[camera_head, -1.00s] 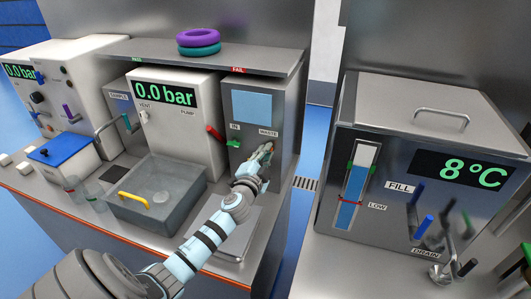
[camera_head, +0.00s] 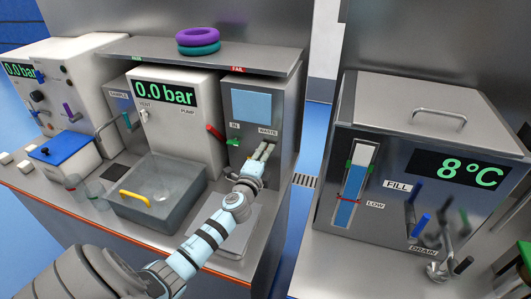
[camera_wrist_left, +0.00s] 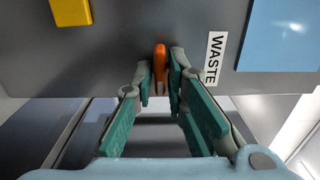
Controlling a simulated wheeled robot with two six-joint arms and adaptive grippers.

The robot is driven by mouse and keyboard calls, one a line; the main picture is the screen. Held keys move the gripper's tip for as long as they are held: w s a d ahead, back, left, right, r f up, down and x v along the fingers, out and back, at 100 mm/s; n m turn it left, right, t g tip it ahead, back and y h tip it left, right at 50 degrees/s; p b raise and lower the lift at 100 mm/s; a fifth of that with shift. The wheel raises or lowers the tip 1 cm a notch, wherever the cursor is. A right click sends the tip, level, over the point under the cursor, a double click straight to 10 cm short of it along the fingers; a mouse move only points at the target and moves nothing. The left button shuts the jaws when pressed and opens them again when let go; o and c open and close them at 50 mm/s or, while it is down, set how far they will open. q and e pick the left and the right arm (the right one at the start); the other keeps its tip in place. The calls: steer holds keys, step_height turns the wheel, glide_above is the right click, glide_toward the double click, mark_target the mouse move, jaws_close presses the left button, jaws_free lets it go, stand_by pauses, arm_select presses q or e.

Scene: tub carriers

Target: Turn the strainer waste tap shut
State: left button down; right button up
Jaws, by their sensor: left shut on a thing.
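The strainer waste tap shows in the left wrist view as an orange lever (camera_wrist_left: 160,64) beside the WASTE label (camera_wrist_left: 214,58). It lies about parallel to the label's lettering. My left gripper (camera_wrist_left: 160,80) has its green-padded fingers on both sides of the lever and is shut on it. In the head view, my left gripper (camera_head: 263,152) is at the front of the strainer cabinet (camera_head: 285,118), just below its WASTE label (camera_head: 268,132), and its fingers hide most of the tap. My right gripper is not in view.
A red lever (camera_head: 215,132) by the IN label sits left of the gripper. A grey basin (camera_head: 150,215) with a yellow handle stands at the left. A steel shelf (camera_head: 225,60) overhangs the cabinet. The chiller tank (camera_head: 430,100) with its taps stands at the right, across a gap.

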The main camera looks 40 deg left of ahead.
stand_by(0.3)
arm_select(q)
steer(key=c, duration=1.7)
jaws_free()
steer(key=v, duration=1.2)
